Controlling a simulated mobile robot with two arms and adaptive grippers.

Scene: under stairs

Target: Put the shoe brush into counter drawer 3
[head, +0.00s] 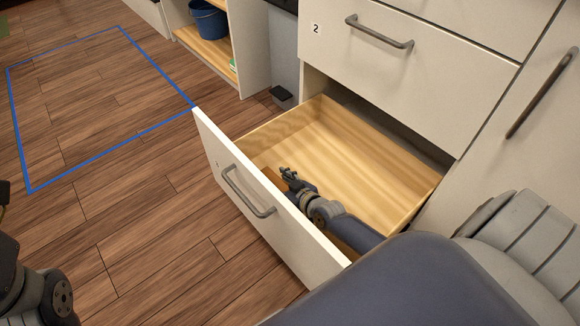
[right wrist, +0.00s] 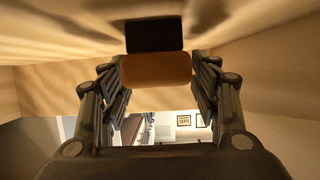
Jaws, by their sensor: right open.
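The open drawer (head: 222,185) below the one labelled 2 is pulled well out. Its own label is too small to read. The shoe brush, with a brown back (right wrist: 155,70) and a dark bristle block (right wrist: 154,34), shows in the right wrist view just beyond and between my fingertips. In the head view a bit of its brown back (head: 272,178) shows inside the drawer by the front panel. My right gripper (head: 287,174) is inside the drawer, open beside the brush, with gaps to both fingers (right wrist: 157,78). Only part of my left arm shows at the lower left.
The closed drawer 2 (head: 430,55) sits above the open one. A handled cabinet front (head: 540,110) stands at right. A blue bucket (head: 208,20) is on a shelf at the back. The wooden floor at left is clear, with a blue taped outline (head: 110,148).

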